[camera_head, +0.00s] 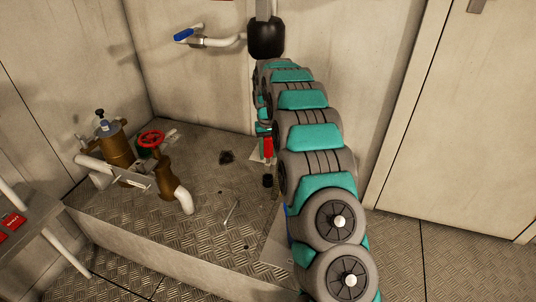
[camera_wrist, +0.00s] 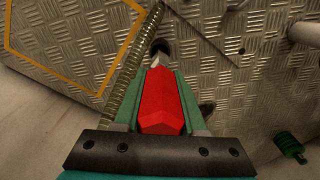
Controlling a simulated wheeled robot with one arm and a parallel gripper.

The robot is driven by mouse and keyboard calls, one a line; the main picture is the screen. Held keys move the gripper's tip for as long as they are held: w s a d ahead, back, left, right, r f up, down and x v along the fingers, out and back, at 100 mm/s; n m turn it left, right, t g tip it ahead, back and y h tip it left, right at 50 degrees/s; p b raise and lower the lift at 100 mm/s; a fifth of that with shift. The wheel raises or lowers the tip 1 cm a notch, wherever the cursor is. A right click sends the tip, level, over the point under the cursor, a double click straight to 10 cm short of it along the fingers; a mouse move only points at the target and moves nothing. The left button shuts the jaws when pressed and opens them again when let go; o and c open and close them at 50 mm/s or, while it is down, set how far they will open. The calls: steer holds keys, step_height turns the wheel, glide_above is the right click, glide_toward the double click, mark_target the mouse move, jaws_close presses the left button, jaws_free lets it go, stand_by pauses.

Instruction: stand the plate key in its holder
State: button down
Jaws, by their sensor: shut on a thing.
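The plate key has a red faceted handle (camera_wrist: 162,100) and a short grey metal shaft (camera_wrist: 155,61), seen in the wrist view. My gripper (camera_wrist: 160,85) is shut on the red handle, with a green finger on each side. The shaft points away from me toward a small dark round thing (camera_wrist: 160,46), perhaps the holder. I cannot tell whether the tip touches or enters it. In the head view, a bit of red (camera_head: 267,147) shows beside my arm, above a small black cylinder (camera_head: 268,181) on the plated platform. My arm hides much of this area.
A ribbed hose (camera_wrist: 133,70) runs close to the left of the key. A green ribbed part (camera_wrist: 288,145) is at right. Brass valves (camera_head: 118,148) with a red handwheel (camera_head: 151,139) stand left on the platform. A blue-handled tap (camera_head: 183,35) is on the wall.

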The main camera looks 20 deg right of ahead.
mark_target(268, 162)
steer(key=shift+f, duration=0.9)
steer(key=shift+f+b, duration=0.55)
steer(key=shift+f, duration=1.8)
stand_by(0.6)
steer(key=shift+c, duration=2)
jaws_free()
steer(key=shift+r, duration=0.1)
step_height(268, 162, up, 7)
steer(key=shift+w, duration=0.1)
steer(key=shift+r, duration=0.35)
steer(key=shift+r, duration=0.1)
